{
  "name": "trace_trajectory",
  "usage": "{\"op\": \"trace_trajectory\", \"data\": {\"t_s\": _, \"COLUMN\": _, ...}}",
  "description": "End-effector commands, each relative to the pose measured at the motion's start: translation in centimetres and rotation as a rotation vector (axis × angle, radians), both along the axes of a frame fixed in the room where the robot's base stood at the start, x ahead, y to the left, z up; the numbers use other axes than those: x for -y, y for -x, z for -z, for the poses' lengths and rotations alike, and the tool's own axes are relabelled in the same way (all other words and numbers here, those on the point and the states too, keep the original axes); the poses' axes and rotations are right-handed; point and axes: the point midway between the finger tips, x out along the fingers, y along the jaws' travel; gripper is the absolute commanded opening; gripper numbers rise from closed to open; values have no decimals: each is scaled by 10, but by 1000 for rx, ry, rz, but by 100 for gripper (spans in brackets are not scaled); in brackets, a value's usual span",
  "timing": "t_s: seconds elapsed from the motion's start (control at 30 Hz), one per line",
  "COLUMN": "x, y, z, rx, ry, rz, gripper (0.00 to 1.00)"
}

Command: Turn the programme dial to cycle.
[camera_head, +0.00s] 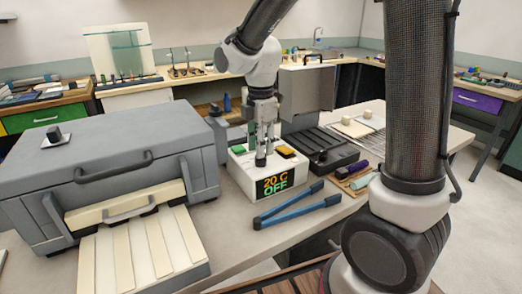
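A white control box (241,176) stands on the bench in the middle of the head view. Its front display (275,184) reads "20 C" and "OFF". My gripper (263,155) points straight down over the top of the box, between these two buttons. A small dark piece shows at its fingertips; I cannot tell whether it is the dial or a fingertip. The fingers hide that part of the top, and any gap between them is not clear.
A grey kiln-like box (110,150) with a handle stands at the left, with pale slats before it. A dark ribbed unit (322,146) stands close on the right.

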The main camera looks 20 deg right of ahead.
Motion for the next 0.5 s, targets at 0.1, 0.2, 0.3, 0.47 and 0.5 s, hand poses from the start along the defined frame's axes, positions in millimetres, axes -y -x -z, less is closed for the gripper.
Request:
{"op": "trace_trajectory", "data": {"t_s": 0.1, "x": 0, "y": 0, "z": 13, "rx": -2, "ry": 0, "rz": 1, "gripper": 32}}
{"op": "trace_trajectory", "data": {"t_s": 0.2, "x": 0, "y": 0, "z": 18, "rx": -1, "ry": 0, "rz": 1, "gripper": 32}}
{"op": "trace_trajectory", "data": {"t_s": 0.3, "x": 0, "y": 0, "z": 19, "rx": 0, "ry": 0, "rz": 1, "gripper": 32}}
{"op": "trace_trajectory", "data": {"t_s": 0.47, "x": 0, "y": 0, "z": 19, "rx": 0, "ry": 0, "rz": 1, "gripper": 30}}
{"op": "trace_trajectory", "data": {"t_s": 0.5, "x": 0, "y": 0, "z": 19, "rx": 0, "ry": 0, "rz": 2, "gripper": 23}}
